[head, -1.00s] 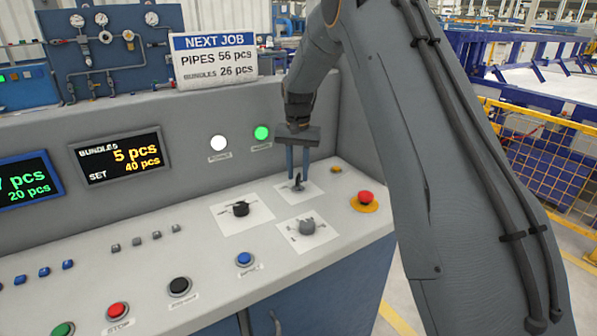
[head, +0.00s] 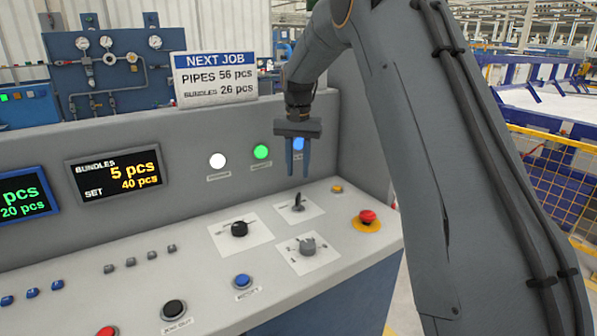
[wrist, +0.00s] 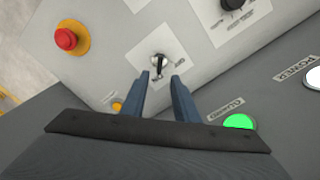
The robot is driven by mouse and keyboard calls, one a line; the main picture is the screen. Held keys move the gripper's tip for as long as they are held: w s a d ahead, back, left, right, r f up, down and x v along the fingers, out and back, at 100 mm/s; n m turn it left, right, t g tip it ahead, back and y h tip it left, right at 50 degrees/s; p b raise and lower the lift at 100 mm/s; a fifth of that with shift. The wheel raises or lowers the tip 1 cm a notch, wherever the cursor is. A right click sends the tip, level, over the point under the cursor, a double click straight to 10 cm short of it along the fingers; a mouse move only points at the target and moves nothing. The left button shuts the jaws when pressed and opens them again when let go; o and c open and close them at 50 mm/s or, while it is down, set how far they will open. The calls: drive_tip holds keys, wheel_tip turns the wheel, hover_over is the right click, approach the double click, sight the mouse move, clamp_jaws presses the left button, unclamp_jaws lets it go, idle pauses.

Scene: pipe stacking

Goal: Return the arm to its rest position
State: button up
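My gripper (head: 298,160) is in front of the panel's back wall, above the sloped control panel (head: 130,295). Its two blue fingers point down and are apart, with nothing between them. Below the fingertips is a small dark lever switch (head: 298,203) on a white plate, clear of the fingers. In the wrist view the fingers (wrist: 161,82) are apart, and the lever switch (wrist: 159,63) shows just beyond them. My arm fills the right of the head view.
A black knob (head: 239,229), a grey knob (head: 307,245) and a red emergency button (head: 367,217) sit near the lever. A lit green lamp (head: 261,152), a white lamp (head: 217,161) and a blue lamp (head: 299,144) are on the back wall. A yellow fence (head: 555,170) stands at right.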

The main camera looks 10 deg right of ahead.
drive_tip(key=s+f+n, duration=0.2)
drive_tip(key=s+f, duration=0.1)
drive_tip(key=s, duration=0.9)
drive_tip(key=s+f+n, duration=0.1)
drive_tip(key=s+f, duration=0.2)
drive_tip(key=s, duration=0.8)
drive_tip(key=s+f+n, duration=0.2)
drive_tip(key=s+f, duration=0.2)
drive_tip(key=s, duration=0.8)
drive_tip(key=shift+s+n+t, duration=0.3)
drive_tip(key=shift+s+t, duration=0.05)
drive_tip(key=shift+t, duration=0.05)
drive_tip(key=shift+d, duration=0.15)
